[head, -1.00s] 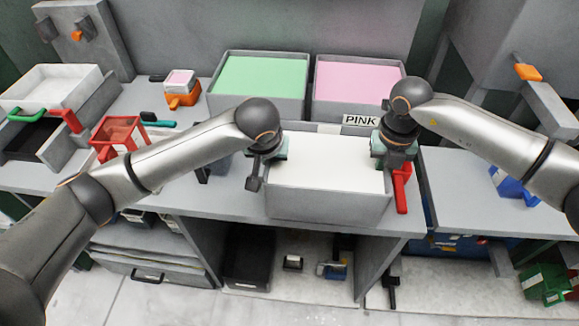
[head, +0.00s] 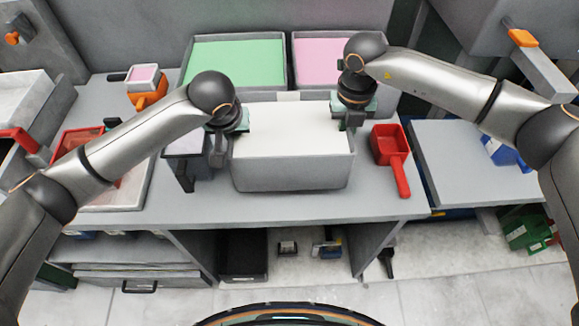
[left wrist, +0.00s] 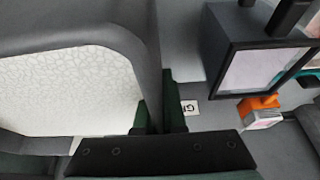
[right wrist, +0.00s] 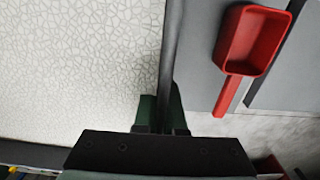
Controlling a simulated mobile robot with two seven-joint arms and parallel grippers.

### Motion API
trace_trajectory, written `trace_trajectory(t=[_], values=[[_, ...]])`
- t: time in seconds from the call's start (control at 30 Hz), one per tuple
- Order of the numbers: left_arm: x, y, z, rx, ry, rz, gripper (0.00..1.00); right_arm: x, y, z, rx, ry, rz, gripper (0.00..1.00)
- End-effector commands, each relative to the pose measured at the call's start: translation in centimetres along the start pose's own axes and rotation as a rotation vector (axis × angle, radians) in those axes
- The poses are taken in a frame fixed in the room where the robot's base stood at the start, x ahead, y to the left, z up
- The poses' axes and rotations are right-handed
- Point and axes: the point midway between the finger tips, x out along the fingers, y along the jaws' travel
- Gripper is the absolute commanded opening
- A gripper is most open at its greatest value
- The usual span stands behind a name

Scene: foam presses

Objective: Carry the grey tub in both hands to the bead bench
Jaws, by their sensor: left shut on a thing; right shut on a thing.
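The grey tub (head: 292,176), filled with white beads, is at the middle of the grey bench (head: 300,206) in the head view. It looks level; I cannot tell whether its base touches the bench. My left gripper (head: 226,132) is shut on the tub's left rim, and my right gripper (head: 353,118) is shut on its right rim. The left wrist view shows the left fingers (left wrist: 160,117) pinching the tub's wall. The right wrist view shows the right fingers (right wrist: 160,115) on the opposite wall. I cannot tell which surface is the bead bench.
A red scoop (head: 389,146) lies right of the tub. A dark-sided box (left wrist: 222,50) stands close on its left. A green-filled bin (head: 185,76) and a pink-filled bin (head: 296,74) stand behind. A lower grey surface (head: 445,165) is at right.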

Motion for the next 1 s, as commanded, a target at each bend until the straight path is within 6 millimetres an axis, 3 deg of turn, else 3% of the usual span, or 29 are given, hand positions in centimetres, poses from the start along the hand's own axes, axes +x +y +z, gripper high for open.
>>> trace_trajectory(t=[0.47,1.0], values=[[0.3,0.1,0.1,0.0,0.002,0.002,0.0,0.3,0.0,0.0,0.0,-0.001,0.001,0.0],[3.0,0.1,1.2,0.0,0.002,0.002,0.0,3.3,0.0,0.0,0.0,-0.001,0.001,0.0]])
